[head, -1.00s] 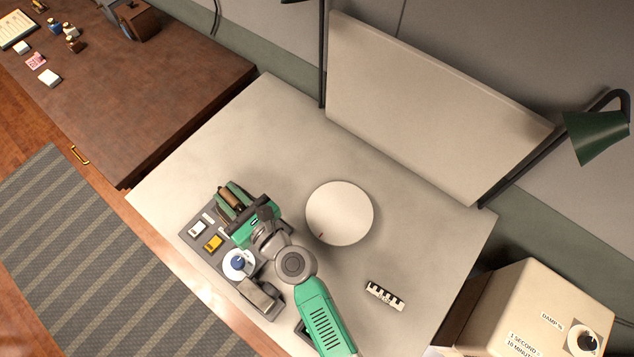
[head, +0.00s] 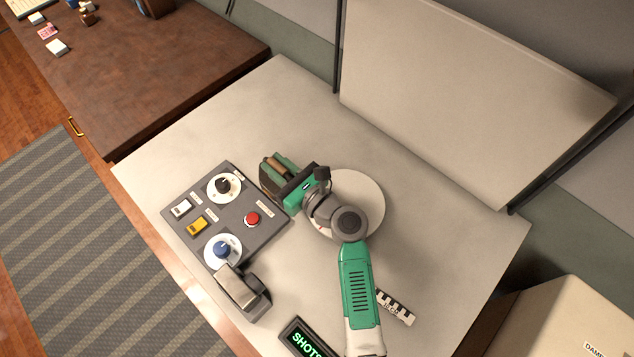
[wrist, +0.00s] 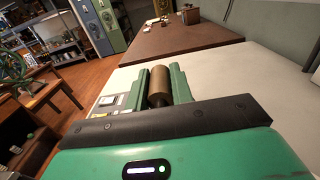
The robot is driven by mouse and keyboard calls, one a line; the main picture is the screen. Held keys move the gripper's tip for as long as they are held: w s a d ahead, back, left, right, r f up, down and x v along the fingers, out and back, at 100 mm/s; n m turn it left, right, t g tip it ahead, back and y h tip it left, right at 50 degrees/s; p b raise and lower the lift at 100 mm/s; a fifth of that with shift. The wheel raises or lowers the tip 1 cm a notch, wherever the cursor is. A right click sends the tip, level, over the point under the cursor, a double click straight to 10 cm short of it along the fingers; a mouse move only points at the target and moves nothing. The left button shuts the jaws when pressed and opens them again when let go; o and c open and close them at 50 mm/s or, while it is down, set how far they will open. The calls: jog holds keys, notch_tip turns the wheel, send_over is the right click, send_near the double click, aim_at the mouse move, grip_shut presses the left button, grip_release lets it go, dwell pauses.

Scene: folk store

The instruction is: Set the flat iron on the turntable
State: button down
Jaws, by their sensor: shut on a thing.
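The flat iron (head: 274,166) is in my gripper (head: 279,171); its brown cylindrical handle shows between the green fingers. In the wrist view, the handle (wrist: 160,80) lies between the two fingers of my gripper (wrist: 160,86). The iron's lower body is mostly hidden, and its height above the table is hard to tell. The turntable (head: 368,191) is a round, pale disc on the table, partly covered by my wrist. The held iron is left of the disc, beside the control panel's upper right edge.
A grey control panel (head: 190,225) with knobs, switches and a red button lies at the left. A dark tape dispenser-like object (head: 243,292), a lit sign (head: 305,343) and a black-and-white scale (head: 397,308) lie nearer. A pale upright board (head: 470,95) stands behind. The table's far left is clear.

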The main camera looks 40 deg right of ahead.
jog(key=s+d+f+b, duration=0.1)
jog(key=s+d, duration=0.9)
jog(key=shift+d, duration=0.35)
jog(key=shift+f, duration=0.1)
jog(key=f, duration=0.1)
jog(key=f+b, duration=0.1)
jog(key=s+d+f, duration=0.1)
jog(key=shift+f, duration=0.25)
jog(key=shift+f, duration=0.1)
jog(key=c, duration=1.6)
grip_release()
jog(key=shift+f+b, duration=0.25)
jog(key=shift+b, duration=0.05)
jog(key=o, duration=0.4)
jog(key=shift+c, duration=0.2)
